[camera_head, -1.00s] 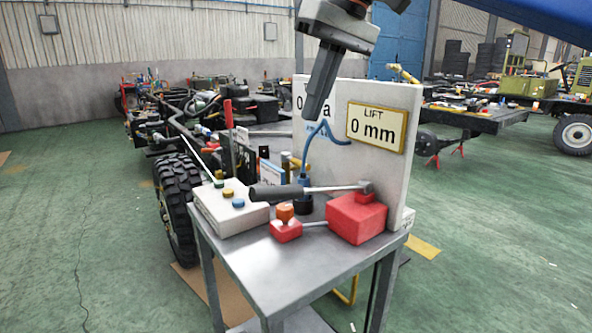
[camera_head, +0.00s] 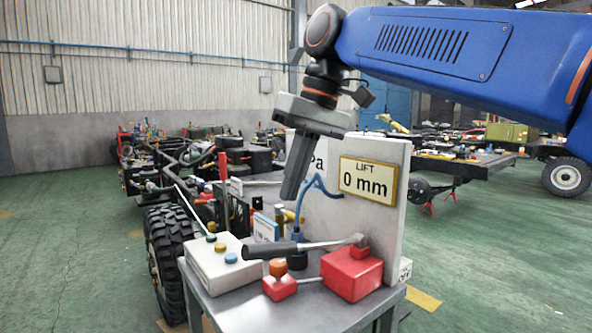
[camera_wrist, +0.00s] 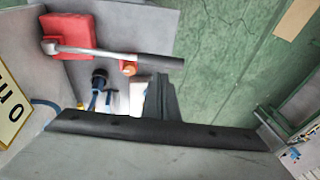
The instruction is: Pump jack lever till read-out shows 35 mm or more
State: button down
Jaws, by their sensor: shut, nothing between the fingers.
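The jack is a red block (camera_head: 352,273) on a grey metal table. Its lever (camera_head: 270,249) has a black grip and a metal rod, and lies roughly level, pointing left. The lever also shows in the wrist view (camera_wrist: 150,60). The read-out (camera_head: 367,181) on the white panel says LIFT 0 mm. My gripper (camera_head: 290,192) is shut and empty, pointing down above the lever's grip and apart from it. In the wrist view my gripper (camera_wrist: 160,100) shows beside the grip's end.
A small red box with an orange knob (camera_head: 278,268) stands in front of the lever. A white box with coloured buttons (camera_head: 222,265) is at the table's left. A blue hose (camera_head: 318,187) runs by the panel. A second panel reading is mostly hidden behind my gripper.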

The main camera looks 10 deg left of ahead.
jog(key=x, duration=0.8)
jog(key=shift+a+f, duration=0.2)
jog(key=shift+f, duration=0.2)
jog(key=shift+s, duration=0.1)
jog(key=shift+s+a+f+t+h, duration=0.25)
jog(key=shift+f+t+h, duration=0.25)
jog(key=shift+f, duration=1.65)
jog(key=shift+s+a+f+t+h, duration=0.15)
jog(key=shift+s+f+t+h, duration=0.3)
jog(key=shift+f, duration=1.65)
jog(key=shift+s+a+f+t+h, duration=0.3)
jog(key=shift+f+t, duration=0.25)
jog(key=shift+f, duration=1.6)
jog(key=r, duration=0.1)
send_near(272, 243)
jog(key=s+f, duration=0.3)
jog(key=f, duration=0.1)
jog(key=shift+s+a+f, duration=0.1)
jog(key=shift+a+f, duration=0.05)
jog(key=shift+a, duration=0.25)
